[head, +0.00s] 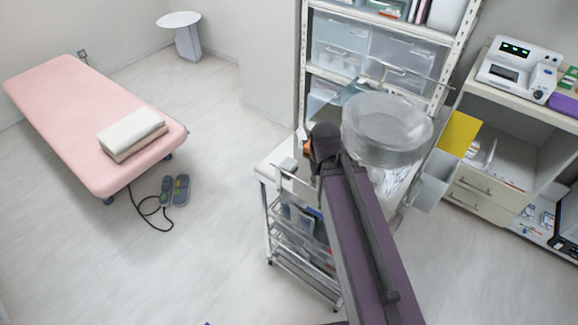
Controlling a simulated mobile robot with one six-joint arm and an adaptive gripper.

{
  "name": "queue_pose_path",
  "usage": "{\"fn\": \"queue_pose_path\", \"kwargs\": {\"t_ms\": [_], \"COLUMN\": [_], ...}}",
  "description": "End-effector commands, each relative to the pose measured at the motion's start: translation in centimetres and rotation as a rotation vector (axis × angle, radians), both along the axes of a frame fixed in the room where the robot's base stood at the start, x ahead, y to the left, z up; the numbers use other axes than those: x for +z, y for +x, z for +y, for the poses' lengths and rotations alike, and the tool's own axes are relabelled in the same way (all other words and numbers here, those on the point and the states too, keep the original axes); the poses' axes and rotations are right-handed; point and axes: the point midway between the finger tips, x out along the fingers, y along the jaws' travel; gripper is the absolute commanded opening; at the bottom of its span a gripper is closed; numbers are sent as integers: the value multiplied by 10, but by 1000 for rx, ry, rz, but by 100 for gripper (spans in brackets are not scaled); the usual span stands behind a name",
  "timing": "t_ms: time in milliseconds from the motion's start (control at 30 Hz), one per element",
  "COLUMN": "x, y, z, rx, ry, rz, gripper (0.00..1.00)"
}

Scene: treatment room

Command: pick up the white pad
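A white folded, pad-like cloth (132,129) lies on top of a beige folded one at the near right end of the pink treatment bed (75,105). A small pale grey-white block (287,164) lies on the left part of the trolley top (268,171). I cannot tell for certain which of these is the white pad. My purple and dark arm reaches up from the bottom over the trolley, covering part of its top. My gripper's fingers do not show.
A clear round basin (388,128) stands at the trolley, right of my arm. Behind it is a shelf rack with clear drawers (405,52). A cabinet with a white device (518,68) stands at right. Slippers (175,190) and a cable lie by the bed. The left floor is mostly free.

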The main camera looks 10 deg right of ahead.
Motion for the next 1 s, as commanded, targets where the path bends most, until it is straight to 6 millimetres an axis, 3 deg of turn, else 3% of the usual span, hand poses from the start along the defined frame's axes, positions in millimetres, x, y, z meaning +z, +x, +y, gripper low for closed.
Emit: {"fn": "queue_pose_path", "kwargs": {"t_ms": [367, 733, 1000], "x": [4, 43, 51], "y": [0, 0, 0], "z": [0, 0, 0], "rx": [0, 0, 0], "ry": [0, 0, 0], "rz": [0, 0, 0], "gripper": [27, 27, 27]}}
